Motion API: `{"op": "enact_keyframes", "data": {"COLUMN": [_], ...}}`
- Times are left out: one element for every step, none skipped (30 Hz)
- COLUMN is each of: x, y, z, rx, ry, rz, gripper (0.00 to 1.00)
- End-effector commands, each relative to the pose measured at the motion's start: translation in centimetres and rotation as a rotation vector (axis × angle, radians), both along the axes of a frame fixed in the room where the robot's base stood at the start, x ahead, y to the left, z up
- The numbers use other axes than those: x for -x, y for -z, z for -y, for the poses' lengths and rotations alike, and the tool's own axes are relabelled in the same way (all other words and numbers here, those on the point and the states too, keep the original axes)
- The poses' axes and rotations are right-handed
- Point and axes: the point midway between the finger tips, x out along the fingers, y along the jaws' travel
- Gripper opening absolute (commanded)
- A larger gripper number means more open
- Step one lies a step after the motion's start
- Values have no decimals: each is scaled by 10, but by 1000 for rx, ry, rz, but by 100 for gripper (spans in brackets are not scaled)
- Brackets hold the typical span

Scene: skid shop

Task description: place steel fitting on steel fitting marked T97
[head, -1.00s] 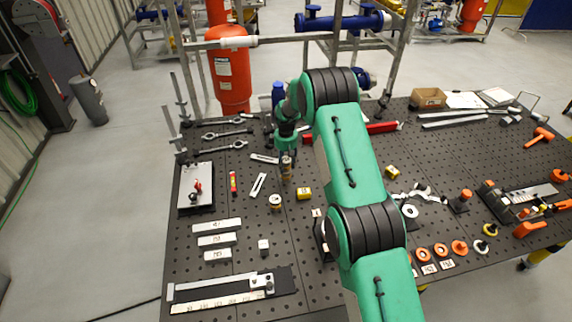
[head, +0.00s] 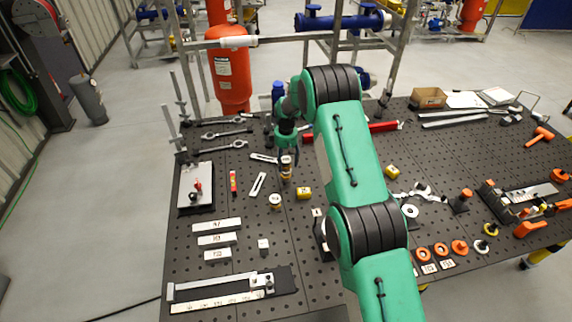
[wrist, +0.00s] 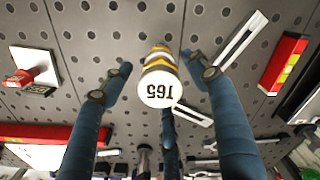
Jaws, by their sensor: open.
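A steel fitting (wrist: 159,85) with a white round top and yellow bands stands on the perforated bench. Its top label shows upside down in the wrist view and looks like T65. In the head view the fitting (head: 286,172) is below my gripper. My gripper (wrist: 155,68) is open, with its blue fingers spread on both sides of the fitting and clear gaps between. A second fitting with a round, labelled top (head: 275,201) stands a little nearer the camera and left; its label is too small to read, so I cannot tell whether it is T97.
Yellow blocks (head: 304,193) (head: 392,172) stand to the right. A slotted bar (head: 258,184) and a red level (head: 233,182) lie left. Labelled white blocks (head: 217,225) and a small cube (head: 263,244) lie nearer. A red bar (head: 382,127) lies behind my arm.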

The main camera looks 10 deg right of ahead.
Motion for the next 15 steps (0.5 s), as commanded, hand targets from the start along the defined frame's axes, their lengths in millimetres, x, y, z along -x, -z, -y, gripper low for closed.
{"op": "enact_keyframes", "data": {"x": [-1, -1, -1, -1, -1, -1, -1, -1, -2, -2, -1, -1, -1, -1, -1], "y": [-6, -9, -14, -18, -22, -29, -33, -38, -45, -49, -54, -60, -65, -69, -75], "z": [0, 0, 0, 0, 0, 0, 0, 0, 0, 0, 0, 0, 0, 0, 0], "rx": [-1, 0, 0, 0, 0, 0, 0, 0, -1, 0, 0, 0, 0, 0, 0], "ry": [0, 0, 0, 0, 0, 0, 0, 0, 0, 0, 0, 0, 0, 0, 0], "rz": [2, 3, 3, 3, 4, 4, 3, 4, 5, 4, 3, 3, 4, 4, 3], "gripper": [59, 59, 59, 59, 59, 59, 59, 59, 59, 59, 59, 59, 59, 59, 59]}}
